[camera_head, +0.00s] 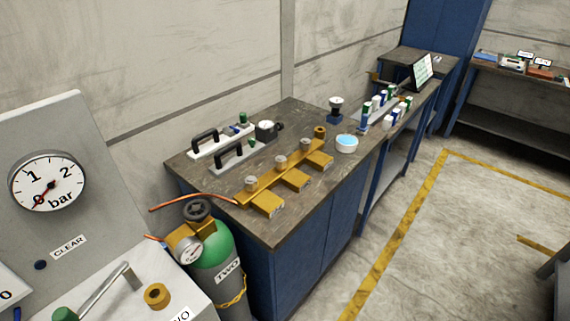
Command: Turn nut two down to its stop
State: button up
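No label reading "nut two" is legible. A brass ring-shaped nut (158,296) lies on the pale surface at the lower left. Another brass nut-like ring (320,132) is on the workbench at the far end of a brass manifold (270,182). The manifold carries several grey-brown round fittings, the nearest one (250,183) at its left end. A green gas cylinder (215,250) marked TWO stands in front of the bench, with a regulator and dark handwheel (197,210) on top. Which nut is meant I cannot tell. My gripper is not in view.

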aim_at(280, 162)
jog(key=i+l, duration=0.7)
jog(key=l, duration=0.15)
